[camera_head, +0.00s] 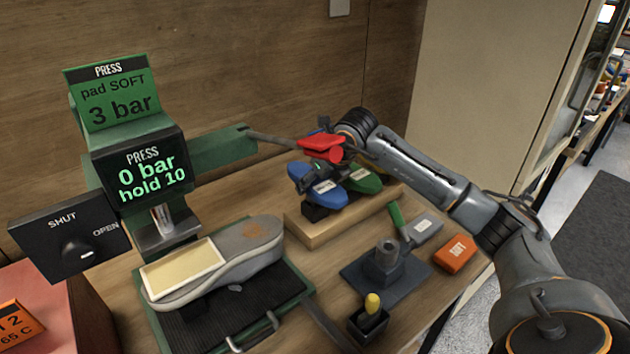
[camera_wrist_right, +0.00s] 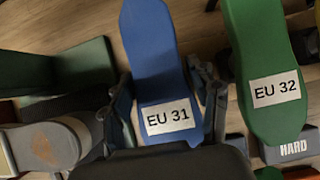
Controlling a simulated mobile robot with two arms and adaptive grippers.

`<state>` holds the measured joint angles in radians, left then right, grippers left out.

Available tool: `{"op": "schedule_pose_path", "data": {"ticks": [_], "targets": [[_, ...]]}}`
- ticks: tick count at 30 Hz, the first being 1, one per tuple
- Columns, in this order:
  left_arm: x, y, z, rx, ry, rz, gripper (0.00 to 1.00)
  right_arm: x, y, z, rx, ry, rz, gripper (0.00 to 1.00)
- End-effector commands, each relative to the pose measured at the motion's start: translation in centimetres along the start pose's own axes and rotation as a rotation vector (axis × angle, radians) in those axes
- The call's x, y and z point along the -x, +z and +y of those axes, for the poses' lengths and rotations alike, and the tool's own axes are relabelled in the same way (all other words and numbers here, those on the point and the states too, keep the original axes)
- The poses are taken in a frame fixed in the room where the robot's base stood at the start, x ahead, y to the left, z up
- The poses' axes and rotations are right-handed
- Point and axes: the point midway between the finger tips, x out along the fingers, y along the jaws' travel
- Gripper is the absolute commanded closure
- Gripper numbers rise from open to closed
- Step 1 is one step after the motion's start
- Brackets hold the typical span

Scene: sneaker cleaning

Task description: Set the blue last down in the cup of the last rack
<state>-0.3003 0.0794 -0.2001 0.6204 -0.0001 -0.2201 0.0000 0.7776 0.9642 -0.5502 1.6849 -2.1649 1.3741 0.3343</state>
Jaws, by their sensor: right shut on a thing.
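The blue last (camera_head: 302,180), labelled EU 31, is in my right gripper (camera_head: 322,176), over the wooden last rack (camera_head: 312,236). In the right wrist view the blue last (camera_wrist_right: 152,60) lies between the two fingers of my right gripper (camera_wrist_right: 166,98), which are shut on it. A dark cup (camera_head: 316,212) shows just below it; I cannot tell whether the last touches it. The green last (camera_head: 364,182), labelled EU 32, stands on the rack to the right; it also shows in the right wrist view (camera_wrist_right: 262,50). My left gripper is out of view.
A red piece (camera_head: 320,144) on a rod from the green press (camera_head: 215,150) is close above my right gripper. A dark stand (camera_head: 388,270), a green-handled tool (camera_head: 397,217) and an orange block (camera_head: 455,253) stand right of the rack.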

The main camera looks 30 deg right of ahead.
Motion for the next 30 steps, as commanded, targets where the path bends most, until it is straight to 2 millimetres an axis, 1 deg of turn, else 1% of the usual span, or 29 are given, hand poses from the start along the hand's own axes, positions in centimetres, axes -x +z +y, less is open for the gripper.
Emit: {"op": "schedule_pose_path", "data": {"ticks": [18, 19, 22, 30], "targets": [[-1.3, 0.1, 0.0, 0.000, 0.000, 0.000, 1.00, -1.3, -0.8, 0.0, 0.000, 0.000, -0.003, 0.68], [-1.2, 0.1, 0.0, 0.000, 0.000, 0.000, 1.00, -1.1, -0.7, 0.0, 0.000, -0.001, -0.003, 0.34], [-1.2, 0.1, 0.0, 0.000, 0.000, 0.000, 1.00, -1.1, -0.7, 0.0, 0.000, 0.000, -0.003, 0.14], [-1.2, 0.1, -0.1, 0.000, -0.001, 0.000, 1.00, -1.3, -0.9, 0.0, 0.000, 0.000, 0.003, 0.14]]}}
